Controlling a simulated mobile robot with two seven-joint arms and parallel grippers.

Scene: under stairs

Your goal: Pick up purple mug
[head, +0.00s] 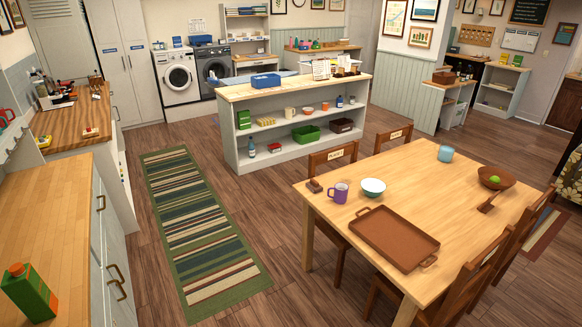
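The purple mug (340,193) stands upright on the wooden dining table (425,184), near its left edge. Its handle points left. A white and teal bowl (373,187) is just to its right, and a small dark brown block (314,186) is to its left. Neither of my grippers shows in the head view.
A brown tray (394,238) lies in front of the mug. A light blue mug (445,153) and a brown bowl (495,178) with a green item are farther off. Wooden chairs (332,158) surround the table. Floor with a striped rug (197,225) is open to the left.

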